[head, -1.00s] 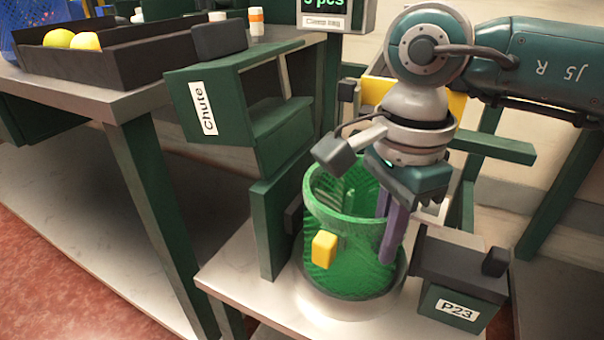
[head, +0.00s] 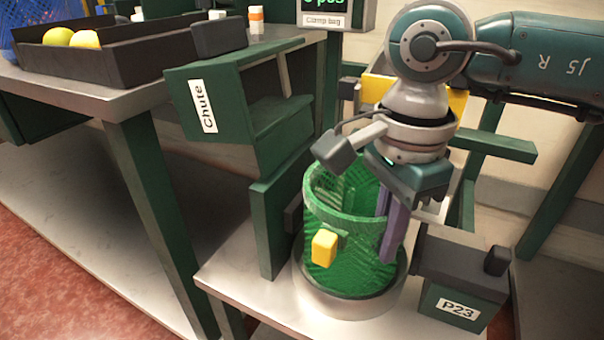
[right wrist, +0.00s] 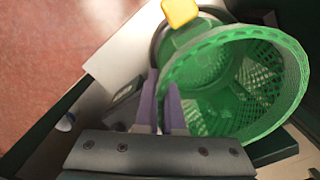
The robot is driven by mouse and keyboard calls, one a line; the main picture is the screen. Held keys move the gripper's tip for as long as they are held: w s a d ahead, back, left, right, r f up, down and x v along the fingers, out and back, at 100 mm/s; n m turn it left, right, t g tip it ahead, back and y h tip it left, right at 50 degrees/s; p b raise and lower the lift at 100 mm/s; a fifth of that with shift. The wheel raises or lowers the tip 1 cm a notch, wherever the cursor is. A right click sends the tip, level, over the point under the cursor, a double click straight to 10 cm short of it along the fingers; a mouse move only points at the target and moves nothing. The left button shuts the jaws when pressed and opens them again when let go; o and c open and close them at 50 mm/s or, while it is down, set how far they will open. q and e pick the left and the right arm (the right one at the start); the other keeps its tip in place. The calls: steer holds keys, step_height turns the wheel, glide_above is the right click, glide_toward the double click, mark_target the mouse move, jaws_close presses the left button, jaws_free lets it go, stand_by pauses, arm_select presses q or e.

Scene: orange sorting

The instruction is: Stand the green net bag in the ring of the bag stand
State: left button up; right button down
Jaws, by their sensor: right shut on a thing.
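The green net bag (head: 350,255) is upright with its mouth open, over the bag stand. The stand's grey ring (head: 345,303) shows around the foot of the bag; I cannot tell how deep the bag sits in it. A yellow tab (head: 324,248) is at the bag's front. My right gripper (head: 391,235) points down at the bag's right side, its purple fingers shut on the rim. In the right wrist view the fingers (right wrist: 165,100) meet the left edge of the bag's mouth (right wrist: 235,85). My left gripper is not in view.
A dark box marked P23 (head: 460,285) stands close to the right of the stand. A green chute (head: 235,115) is at the upper left of the bag, beside a table with a black tray (head: 110,65) holding yellow fruit. A green post stands just left of the bag.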

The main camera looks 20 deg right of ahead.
steer(key=c, duration=1)
jaws_free()
steer(key=shift+o, duration=0.2)
steer(key=shift+r, duration=0.1)
step_height(320, 180, up, 9)
steer(key=p, duration=0.7)
